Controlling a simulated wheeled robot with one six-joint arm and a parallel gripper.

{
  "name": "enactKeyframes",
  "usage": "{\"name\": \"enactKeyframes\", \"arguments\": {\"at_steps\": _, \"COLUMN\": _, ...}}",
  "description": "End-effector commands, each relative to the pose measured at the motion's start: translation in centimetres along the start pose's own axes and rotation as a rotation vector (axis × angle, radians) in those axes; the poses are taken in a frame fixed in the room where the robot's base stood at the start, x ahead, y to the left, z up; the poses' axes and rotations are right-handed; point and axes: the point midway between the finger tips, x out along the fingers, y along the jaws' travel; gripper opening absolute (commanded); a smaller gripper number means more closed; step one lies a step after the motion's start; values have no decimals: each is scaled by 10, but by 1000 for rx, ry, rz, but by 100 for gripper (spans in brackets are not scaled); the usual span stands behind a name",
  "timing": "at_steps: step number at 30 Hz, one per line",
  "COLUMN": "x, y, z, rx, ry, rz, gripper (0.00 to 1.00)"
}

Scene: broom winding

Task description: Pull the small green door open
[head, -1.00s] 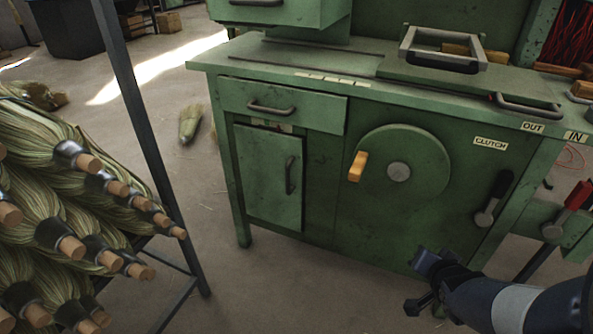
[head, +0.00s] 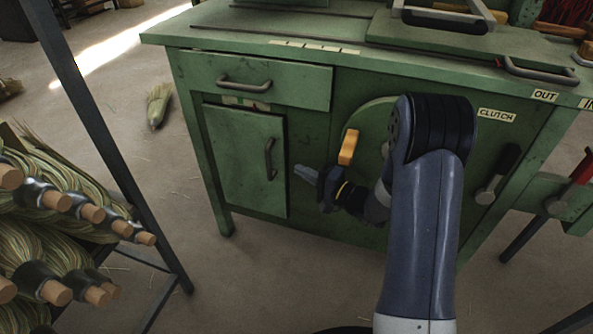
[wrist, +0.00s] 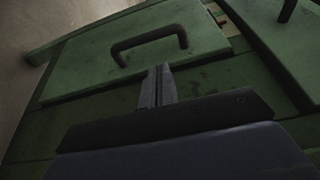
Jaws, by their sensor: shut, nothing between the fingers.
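The small green door (head: 235,165) is at the left of the green workbench, below a drawer. It stands in or near its frame; I cannot tell whether it is slightly ajar. Its dark upright bar handle (head: 269,160) is near its right edge. My gripper (head: 303,172) is shut and empty, just right of the handle and apart from it in the head view. In the wrist view the door (wrist: 85,70) lies ahead, turned sideways, and its handle (wrist: 150,42) is just beyond the closed fingertips (wrist: 159,72).
The drawer (head: 270,82) with its own handle is above the door. An orange crank knob (head: 348,147) on a round wheel is close to my wrist. A rack of brooms (head: 65,225) stands at the left. The floor before the door is clear.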

Motion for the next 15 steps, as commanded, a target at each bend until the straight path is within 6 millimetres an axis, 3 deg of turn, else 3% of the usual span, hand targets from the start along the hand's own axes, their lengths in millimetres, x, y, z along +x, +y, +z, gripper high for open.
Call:
{"name": "enactKeyframes", "arguments": {"at_steps": 9, "x": 58, "y": 2, "z": 1, "rx": -4, "ry": -3, "rz": -2, "gripper": 0}}
{"name": "enactKeyframes", "arguments": {"at_steps": 15, "x": 75, "y": 1, "z": 0, "rx": -3, "ry": 1, "rz": 0, "gripper": 0}}
